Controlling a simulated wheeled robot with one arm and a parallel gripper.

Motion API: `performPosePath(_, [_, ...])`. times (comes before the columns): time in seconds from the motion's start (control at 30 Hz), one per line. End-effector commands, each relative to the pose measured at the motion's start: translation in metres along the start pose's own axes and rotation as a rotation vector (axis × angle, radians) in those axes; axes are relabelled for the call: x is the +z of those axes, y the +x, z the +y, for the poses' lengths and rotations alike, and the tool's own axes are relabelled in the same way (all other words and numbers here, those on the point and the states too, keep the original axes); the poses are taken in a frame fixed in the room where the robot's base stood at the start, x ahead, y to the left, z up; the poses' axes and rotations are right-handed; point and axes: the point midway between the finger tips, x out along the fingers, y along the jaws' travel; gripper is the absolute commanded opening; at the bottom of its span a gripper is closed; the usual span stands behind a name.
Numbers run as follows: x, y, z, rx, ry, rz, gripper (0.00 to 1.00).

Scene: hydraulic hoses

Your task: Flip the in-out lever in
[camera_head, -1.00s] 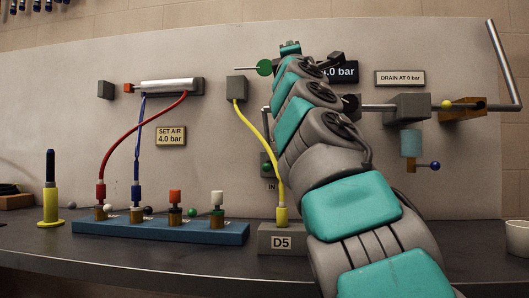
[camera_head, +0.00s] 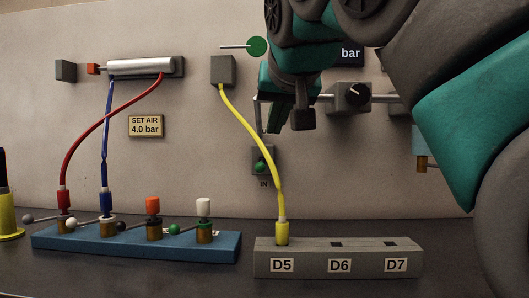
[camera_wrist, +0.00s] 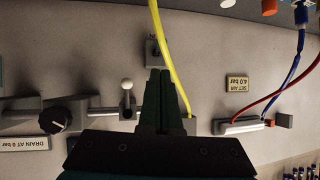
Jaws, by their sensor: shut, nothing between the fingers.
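The in-out lever appears to be the small grey plate with a green ball (camera_head: 260,167) on the back panel, above a label reading IN. In the wrist view, which is upside down, the plate (camera_wrist: 152,53) lies just beyond my fingertips, partly hidden by them. My gripper (camera_head: 274,128) is above the plate in the head view, fingers pointing down. In the wrist view its fingers (camera_wrist: 160,73) are together with nothing between them. I cannot tell whether they touch the lever. Any upper label on the plate is hidden.
A yellow hose (camera_head: 258,135) runs close beside the gripper to the D5 block (camera_head: 300,243). A pipe with a black knob (camera_head: 353,93) is to the right. A pale-knobbed handle (camera_wrist: 127,86) is left of the fingers. The blue manifold (camera_head: 75,241) stands on the bench.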

Motion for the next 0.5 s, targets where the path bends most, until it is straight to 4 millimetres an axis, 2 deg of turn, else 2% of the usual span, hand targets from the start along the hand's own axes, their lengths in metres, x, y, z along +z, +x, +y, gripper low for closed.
performPosePath(0.17, [0.006,0.009,-0.002,-0.011,0.013,-0.023,0.00])
performPosePath(0.5, [0.007,0.070,-0.003,-0.010,0.010,-0.024,0.00])
